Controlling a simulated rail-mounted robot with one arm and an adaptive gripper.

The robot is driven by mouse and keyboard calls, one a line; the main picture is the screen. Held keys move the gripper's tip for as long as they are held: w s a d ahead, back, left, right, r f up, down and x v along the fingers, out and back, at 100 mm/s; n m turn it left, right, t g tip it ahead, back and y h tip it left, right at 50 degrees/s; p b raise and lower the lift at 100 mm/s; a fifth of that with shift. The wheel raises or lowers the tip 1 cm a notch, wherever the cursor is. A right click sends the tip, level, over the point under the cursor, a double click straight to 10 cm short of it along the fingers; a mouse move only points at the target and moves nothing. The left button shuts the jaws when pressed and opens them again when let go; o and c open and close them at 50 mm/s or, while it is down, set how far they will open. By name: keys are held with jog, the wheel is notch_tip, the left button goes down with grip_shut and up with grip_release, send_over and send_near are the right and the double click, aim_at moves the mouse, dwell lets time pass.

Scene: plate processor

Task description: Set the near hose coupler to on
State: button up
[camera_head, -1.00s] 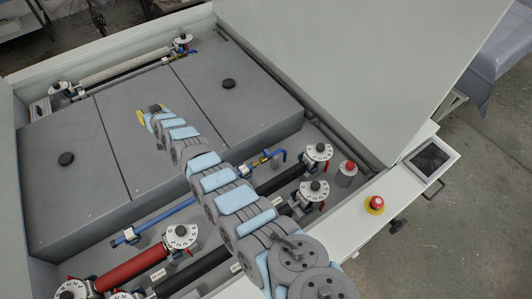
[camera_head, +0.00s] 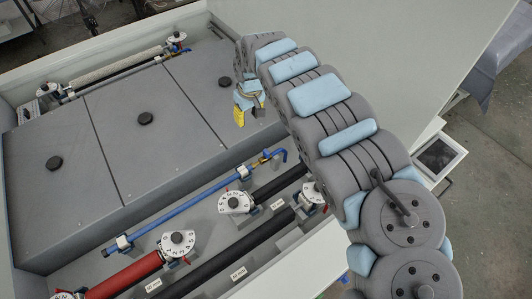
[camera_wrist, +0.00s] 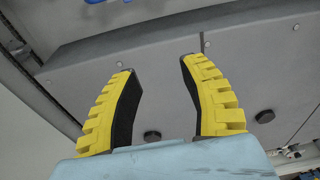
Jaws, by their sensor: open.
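The near blue hose (camera_head: 190,203) runs diagonally across the machine in front of the grey covers. A brass coupler (camera_head: 262,160) sits near its right end, beside a bent blue end piece (camera_head: 281,154). Its setting is too small to tell. My gripper (camera_head: 248,116) is above the right grey cover, up and to the left of the coupler and apart from it. In the wrist view my gripper (camera_wrist: 158,66) is open, with nothing between its yellow fingers. The near coupler cannot be made out in that view.
Grey covers with black knobs (camera_head: 146,118) fill the machine's middle. White dials (camera_head: 235,202) and red and black rollers (camera_head: 125,276) lie in front. A far blue hose (camera_head: 125,71) runs along the back. The raised white lid (camera_head: 420,50) stands at the right.

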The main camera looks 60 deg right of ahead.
jog(key=g, duration=0.1)
send_over(266, 152)
jog(key=shift+y, duration=0.3)
notch_tip(266, 152, down, 11)
jog(key=b, duration=0.7)
jog(key=shift+d, duration=0.1)
jog(key=shift+f, duration=2.85)
grip_shut()
